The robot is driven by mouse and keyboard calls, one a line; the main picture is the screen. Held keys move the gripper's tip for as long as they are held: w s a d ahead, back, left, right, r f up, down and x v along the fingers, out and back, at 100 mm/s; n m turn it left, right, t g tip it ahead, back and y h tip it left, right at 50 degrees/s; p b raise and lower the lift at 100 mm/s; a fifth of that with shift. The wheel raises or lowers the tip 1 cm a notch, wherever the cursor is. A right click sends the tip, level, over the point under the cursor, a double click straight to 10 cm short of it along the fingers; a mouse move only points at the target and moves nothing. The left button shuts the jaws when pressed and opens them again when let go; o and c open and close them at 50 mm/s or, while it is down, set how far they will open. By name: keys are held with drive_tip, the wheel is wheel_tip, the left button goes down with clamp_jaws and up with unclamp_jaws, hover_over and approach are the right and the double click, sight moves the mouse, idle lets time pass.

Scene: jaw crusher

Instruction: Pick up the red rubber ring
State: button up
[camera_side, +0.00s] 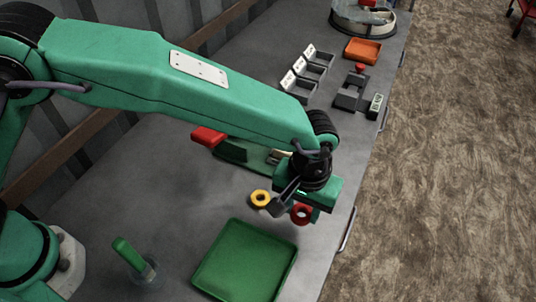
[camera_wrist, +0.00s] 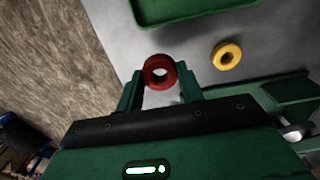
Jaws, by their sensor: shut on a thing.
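The red rubber ring (camera_wrist: 159,72) is between the two green fingers of my gripper (camera_wrist: 160,88) in the wrist view, and the fingers are shut on it. In the side view the red ring (camera_side: 301,213) shows at the lower end of my gripper (camera_side: 293,208), near the right part of the grey bench. The ring appears to be held above the bench; the exact height is hard to tell. My wrist hides part of the fingers in the side view.
A yellow ring (camera_side: 260,198) lies on the bench beside my gripper. A green tray (camera_side: 244,262) lies in front. A green-handled tool (camera_side: 130,255) stands at the lower left. A red-ended object (camera_side: 208,137) lies behind my arm.

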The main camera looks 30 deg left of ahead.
drive_tip(key=s+d+r, duration=0.1)
drive_tip(key=s+r, duration=0.4)
drive_tip(key=s, duration=0.4)
drive_tip(key=shift+d+r, duration=0.3)
